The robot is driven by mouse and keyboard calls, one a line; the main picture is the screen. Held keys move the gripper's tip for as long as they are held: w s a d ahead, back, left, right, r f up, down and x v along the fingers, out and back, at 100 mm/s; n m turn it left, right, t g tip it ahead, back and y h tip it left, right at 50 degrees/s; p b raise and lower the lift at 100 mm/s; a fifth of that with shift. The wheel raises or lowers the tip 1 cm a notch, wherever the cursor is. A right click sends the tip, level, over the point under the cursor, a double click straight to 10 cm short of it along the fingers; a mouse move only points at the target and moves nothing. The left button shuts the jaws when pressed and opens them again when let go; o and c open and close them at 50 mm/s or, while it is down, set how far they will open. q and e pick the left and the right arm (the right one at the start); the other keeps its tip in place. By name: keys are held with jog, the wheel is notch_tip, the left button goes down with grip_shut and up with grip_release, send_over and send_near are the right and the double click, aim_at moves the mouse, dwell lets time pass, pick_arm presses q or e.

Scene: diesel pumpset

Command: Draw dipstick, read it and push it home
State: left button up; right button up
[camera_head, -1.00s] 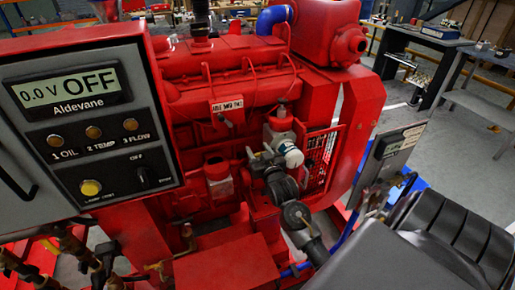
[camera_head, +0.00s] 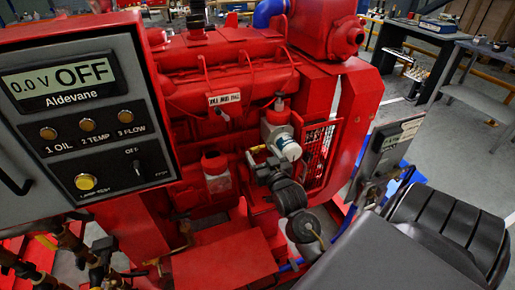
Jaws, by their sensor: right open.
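My right gripper (camera_head: 254,157) is small in the view, in front of the red engine block (camera_head: 225,62), left of a white filter-like cylinder (camera_head: 286,147). Its jaws are open, and I see nothing clearly held between them. My dark wrist runs from it down to the right. I cannot make out the dipstick; it may be hidden by the gripper or too small to tell. My left gripper is not in view.
A grey control panel (camera_head: 135,150) reading OFF fills the left side. A red-capped filler (camera_head: 215,172) stands left of the gripper. A red mesh guard (camera_head: 318,150) lies to its right. Brown pipe fittings (camera_head: 75,243) show at lower left. A workbench (camera_head: 420,42) stands behind.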

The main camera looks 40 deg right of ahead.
jog(key=v, duration=0.5)
jog(key=shift+s+a, duration=0.1)
jog(key=shift+f, duration=0.1)
dwell(0.3)
